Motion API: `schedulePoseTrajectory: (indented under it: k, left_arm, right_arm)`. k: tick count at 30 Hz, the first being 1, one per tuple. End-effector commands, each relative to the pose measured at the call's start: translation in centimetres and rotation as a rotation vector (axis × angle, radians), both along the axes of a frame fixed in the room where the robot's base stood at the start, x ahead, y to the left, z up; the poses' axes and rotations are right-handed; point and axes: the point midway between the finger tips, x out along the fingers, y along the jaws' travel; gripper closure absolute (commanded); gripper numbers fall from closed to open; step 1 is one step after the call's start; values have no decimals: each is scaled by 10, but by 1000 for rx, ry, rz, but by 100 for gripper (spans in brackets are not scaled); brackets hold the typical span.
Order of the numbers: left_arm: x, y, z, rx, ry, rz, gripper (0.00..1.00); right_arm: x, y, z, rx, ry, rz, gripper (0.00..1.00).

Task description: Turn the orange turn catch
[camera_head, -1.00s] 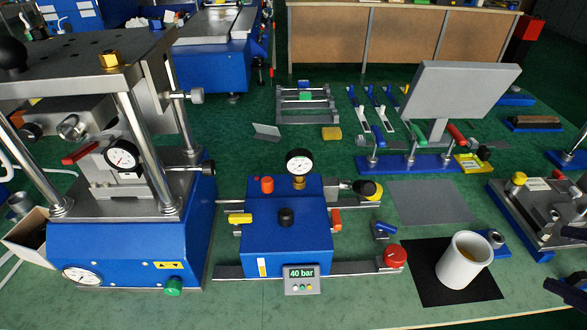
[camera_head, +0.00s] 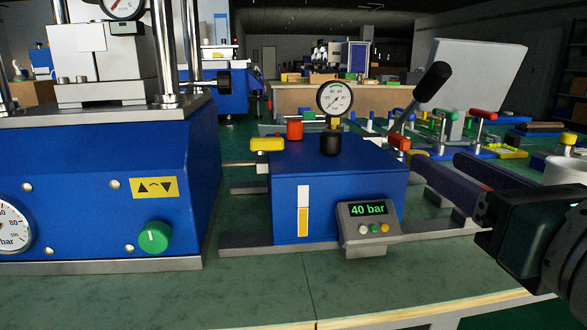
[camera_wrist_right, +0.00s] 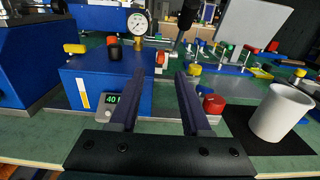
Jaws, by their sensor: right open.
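The orange turn catch (camera_head: 400,143) sits on the right side of the blue press box (camera_head: 335,190), high on its side wall. It also shows in the right wrist view (camera_wrist_right: 161,58), just beyond my fingertips. My right gripper (camera_head: 438,168) comes in from the right in the head view. Its two dark fingers are open and empty, pointing at the catch, and appear apart from it. In the right wrist view my right gripper (camera_wrist_right: 160,75) has the catch between its fingertip lines. My left gripper is not in view.
A yellow catch (camera_head: 267,145) is on the box's left side. A gauge (camera_head: 335,98), an orange-red knob (camera_head: 295,130) and a black-handled lever (camera_head: 432,82) rise nearby. A white cup (camera_wrist_right: 282,112) and red button (camera_wrist_right: 213,104) stand to the right. The front bench is clear.

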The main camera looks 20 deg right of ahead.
Motion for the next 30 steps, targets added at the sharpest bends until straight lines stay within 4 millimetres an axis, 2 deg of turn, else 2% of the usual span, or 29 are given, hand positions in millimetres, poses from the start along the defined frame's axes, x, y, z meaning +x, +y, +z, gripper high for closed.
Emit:
schedulePoseTrajectory:
  k: [5, 12, 18, 30]
  left_arm:
    - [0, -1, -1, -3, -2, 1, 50]
    - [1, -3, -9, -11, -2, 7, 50]
    - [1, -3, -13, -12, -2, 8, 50]
    - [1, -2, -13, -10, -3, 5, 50]
  right_arm:
    - [21, -5, 3, -2, -6, -1, 52]
    - [63, -15, 1, 1, -4, -2, 52]
    - [87, -21, 1, 2, 0, -1, 52]
    - [94, -23, 1, 3, 1, -1, 54]
